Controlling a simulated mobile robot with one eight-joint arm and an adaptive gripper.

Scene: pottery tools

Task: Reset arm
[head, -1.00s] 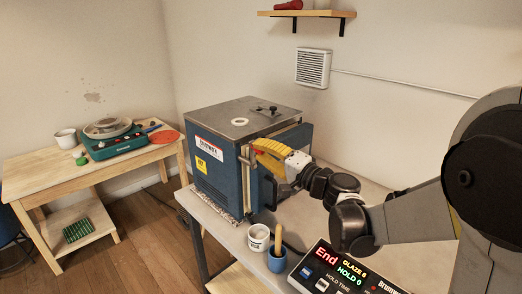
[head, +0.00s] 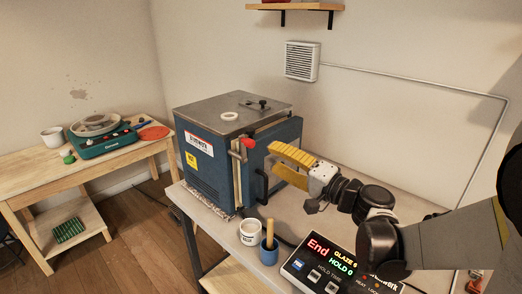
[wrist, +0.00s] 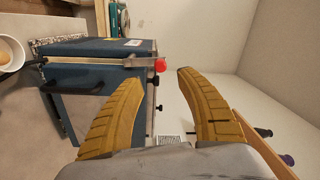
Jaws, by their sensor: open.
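My gripper (head: 277,162) has yellow ribbed fingers and is open and empty. In the head view it is in the air in front of the right side of the blue kiln (head: 208,157), apart from it. The wrist view also shows my gripper (wrist: 155,88) with its fingers spread and nothing between them. The kiln has a grey top, a latch with a red knob (head: 247,143) and a dark door handle (head: 261,184). In the wrist view the red knob (wrist: 160,65) appears beyond the gap between the fingers. The kiln door looks closed.
A white cup (head: 251,232), a blue cup (head: 269,252) with a wooden tool and a controller (head: 318,265) reading "End" stand on the kiln's table. A wooden table (head: 30,178) with a green pottery wheel (head: 104,145) is at left. A shelf (head: 300,6) hangs above.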

